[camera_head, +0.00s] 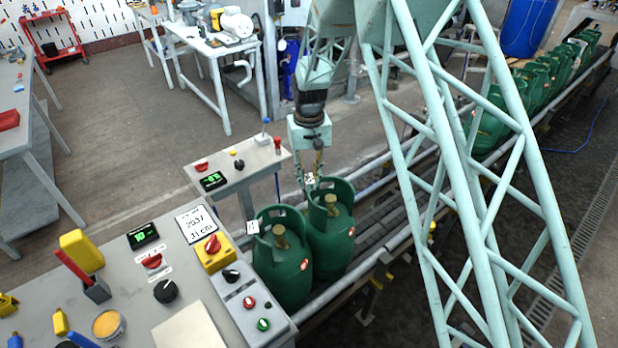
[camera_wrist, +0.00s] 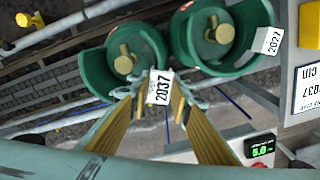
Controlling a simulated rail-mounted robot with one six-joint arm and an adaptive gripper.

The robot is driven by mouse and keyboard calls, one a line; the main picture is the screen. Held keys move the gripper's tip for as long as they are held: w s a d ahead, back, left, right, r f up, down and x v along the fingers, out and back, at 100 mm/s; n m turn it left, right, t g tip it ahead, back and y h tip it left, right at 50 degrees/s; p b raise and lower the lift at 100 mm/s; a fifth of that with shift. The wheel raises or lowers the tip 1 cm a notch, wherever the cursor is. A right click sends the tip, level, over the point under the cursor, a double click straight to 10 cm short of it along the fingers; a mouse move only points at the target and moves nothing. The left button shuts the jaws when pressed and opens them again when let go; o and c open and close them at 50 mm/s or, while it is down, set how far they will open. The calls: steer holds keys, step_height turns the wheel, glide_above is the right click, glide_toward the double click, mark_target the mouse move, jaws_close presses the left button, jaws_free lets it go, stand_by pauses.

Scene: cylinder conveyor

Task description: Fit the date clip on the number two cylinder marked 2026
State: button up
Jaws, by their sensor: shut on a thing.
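My gripper (camera_head: 310,178) is shut on a white date clip (camera_wrist: 158,88), which reads 2037 in the wrist view. The gripper (camera_wrist: 156,92) points down at the collar of a green cylinder (camera_head: 333,238), the second from the console end; this cylinder is on the left in the wrist view (camera_wrist: 95,72). The clip overlaps the near rim of that collar; I cannot tell whether it is seated on it. The front green cylinder (camera_head: 283,270) stands beside it, on the right in the wrist view (camera_wrist: 240,58). Its collar carries a white tag (camera_wrist: 268,41), seemingly 2027.
A grey console (camera_head: 130,285) with knobs and a card (camera_head: 196,222) reading 2037, 31 cm stands front left. A small panel (camera_head: 238,172) has a green display. The conveyor (camera_head: 400,205) runs to the back right, with several more cylinders (camera_head: 545,78) at its far end.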

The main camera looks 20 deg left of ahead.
mark_target(309, 195)
steer(key=shift+f+b, duration=0.6)
steer(key=shift+f, duration=1)
steer(key=shift+f+b, duration=1.3)
steer(key=shift+f, duration=1.05)
stand_by(2.3)
steer(key=o, duration=0.8)
steer(key=shift+r, duration=0.1)
steer(key=shift+r, duration=5.9)
